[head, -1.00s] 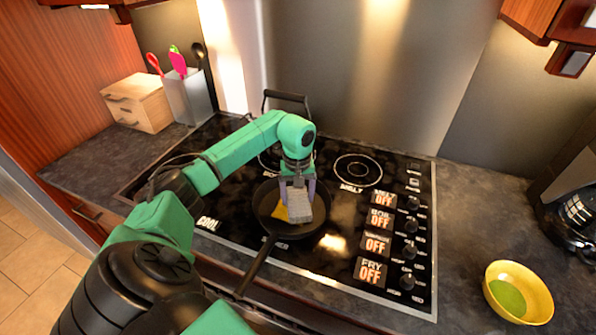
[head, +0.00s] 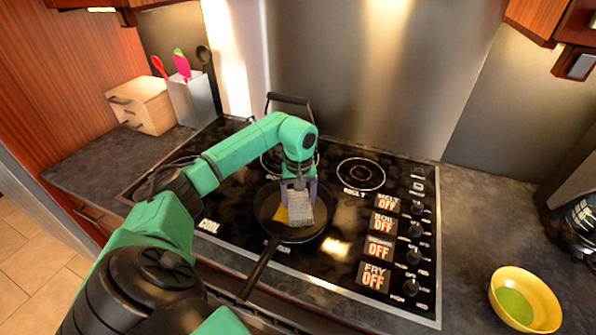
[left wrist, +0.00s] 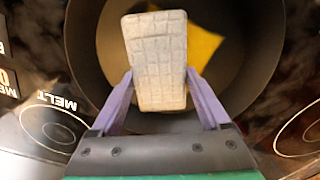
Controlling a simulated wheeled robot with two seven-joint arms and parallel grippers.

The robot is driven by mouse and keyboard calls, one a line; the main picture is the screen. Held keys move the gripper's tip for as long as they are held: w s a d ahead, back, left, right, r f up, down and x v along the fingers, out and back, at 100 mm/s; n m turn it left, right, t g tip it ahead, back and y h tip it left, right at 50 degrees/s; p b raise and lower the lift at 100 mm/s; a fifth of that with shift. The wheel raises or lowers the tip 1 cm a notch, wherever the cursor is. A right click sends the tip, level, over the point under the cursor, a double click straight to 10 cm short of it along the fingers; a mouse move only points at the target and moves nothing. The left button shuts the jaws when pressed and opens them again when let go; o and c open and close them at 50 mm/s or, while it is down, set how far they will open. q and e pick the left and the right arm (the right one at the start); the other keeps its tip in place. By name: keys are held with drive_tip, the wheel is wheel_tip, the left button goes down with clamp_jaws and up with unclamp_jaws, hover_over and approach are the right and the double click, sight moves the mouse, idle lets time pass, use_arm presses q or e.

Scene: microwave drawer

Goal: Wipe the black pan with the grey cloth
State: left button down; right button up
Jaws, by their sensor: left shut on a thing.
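The black pan (head: 262,213) stands on the stovetop, its handle pointing toward the front edge; it also shows in the left wrist view (left wrist: 88,50). My left gripper (head: 298,187) is over the pan, shut on the grey cloth (head: 300,212). In the left wrist view the cloth (left wrist: 158,60) is a pale block with a grid pattern, held between the purple fingers. A yellow patch (left wrist: 204,46) lies on the pan's bottom, partly hidden behind the cloth. I cannot tell whether the cloth touches the pan's bottom. My right gripper is not in view.
The black stovetop (head: 330,245) has knobs and OFF labels at its right. A yellow bowl (head: 545,310) with something green inside stands on the right counter. A utensil holder (head: 192,100) and a wooden box (head: 142,105) stand at the back left. A dark appliance (head: 580,210) is at the right edge.

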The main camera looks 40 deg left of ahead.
use_arm(q)
drive_tip(key=shift+s+a+f+b, duration=0.1)
drive_tip(key=shift+s+a+b, duration=0.1)
drive_tip(key=shift+a, duration=0.35)
drive_tip(key=shift+s+a+f+b, duration=0.1)
drive_tip(key=shift+s+a, duration=0.1)
drive_tip(key=shift+a, duration=0.3)
drive_tip(key=shift+w+d+r, duration=0.1)
drive_tip(key=shift+w+d, duration=0.05)
drive_tip(key=shift+d, duration=0.3)
drive_tip(key=shift+w+d+r, duration=0.1)
drive_tip(key=shift+d, duration=0.3)
drive_tip(key=shift+w+d+p, duration=0.2)
drive_tip(key=shift+d+p, duration=0.1)
drive_tip(key=shift+d, duration=0.15)
drive_tip(key=shift+a+f, duration=0.1)
drive_tip(key=shift+a, duration=0.2)
drive_tip(key=shift+s+a+b, duration=0.25)
drive_tip(key=shift+a, duration=0.25)
drive_tip(key=shift+s+a+b, duration=0.2)
drive_tip(key=shift+a, duration=0.3)
drive_tip(key=shift+w+d, duration=0.15)
drive_tip(key=shift+d, duration=0.35)
drive_tip(key=shift+w+d, duration=0.35)
drive_tip(key=shift+d, duration=0.5)
drive_tip(key=shift+p, duration=0.3)
